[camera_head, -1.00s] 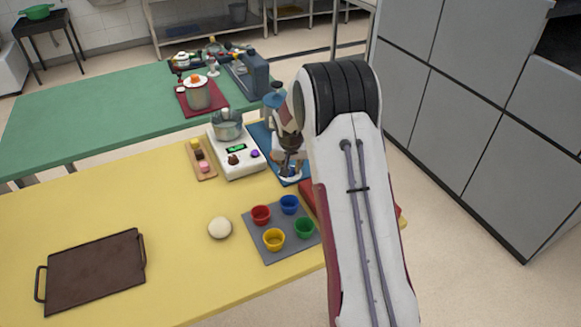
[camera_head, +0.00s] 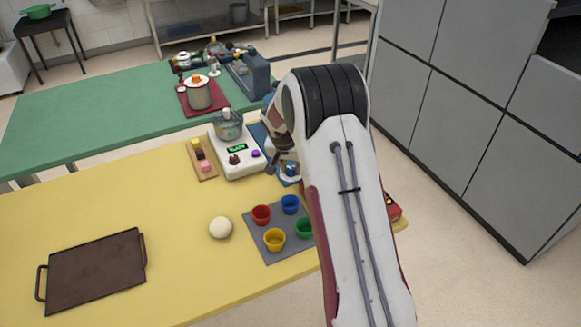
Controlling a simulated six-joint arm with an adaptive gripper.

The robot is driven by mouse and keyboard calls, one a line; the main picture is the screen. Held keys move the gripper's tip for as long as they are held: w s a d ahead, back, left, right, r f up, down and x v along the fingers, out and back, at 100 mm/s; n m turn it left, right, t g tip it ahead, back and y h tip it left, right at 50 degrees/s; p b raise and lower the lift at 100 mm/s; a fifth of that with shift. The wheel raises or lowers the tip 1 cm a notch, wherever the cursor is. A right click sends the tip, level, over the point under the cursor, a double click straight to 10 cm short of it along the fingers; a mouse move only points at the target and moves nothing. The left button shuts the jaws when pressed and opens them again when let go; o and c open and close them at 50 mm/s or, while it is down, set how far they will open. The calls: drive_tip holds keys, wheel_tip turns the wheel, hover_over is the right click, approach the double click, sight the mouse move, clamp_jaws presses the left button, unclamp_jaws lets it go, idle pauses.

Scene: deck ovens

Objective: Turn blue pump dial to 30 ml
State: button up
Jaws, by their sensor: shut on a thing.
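The blue pump (camera_head: 291,169) stands on a blue mat (camera_head: 257,132) to the right of the white scale-like device. It is small here and largely covered by my arm and wrist. My gripper (camera_head: 280,166) is a dark shape pointing down beside it, shut at the pump's dial. The dial's marks and setting are too small and hidden to read.
A white device (camera_head: 238,158) with a green display and a pot stands close at the left. A grey mat (camera_head: 262,241) with coloured cups is in front. A dough ball (camera_head: 220,227) and a brown tray (camera_head: 96,270) lie left on the yellow table (camera_head: 150,205).

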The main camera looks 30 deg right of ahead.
idle(0.3)
drive_tip(key=o, duration=1.1)
drive_tip(key=shift+r, duration=0.15)
drive_tip(key=v, duration=1.1)
drive_tip(key=shift+r, duration=0.35)
drive_tip(key=shift+s+a, duration=0.1)
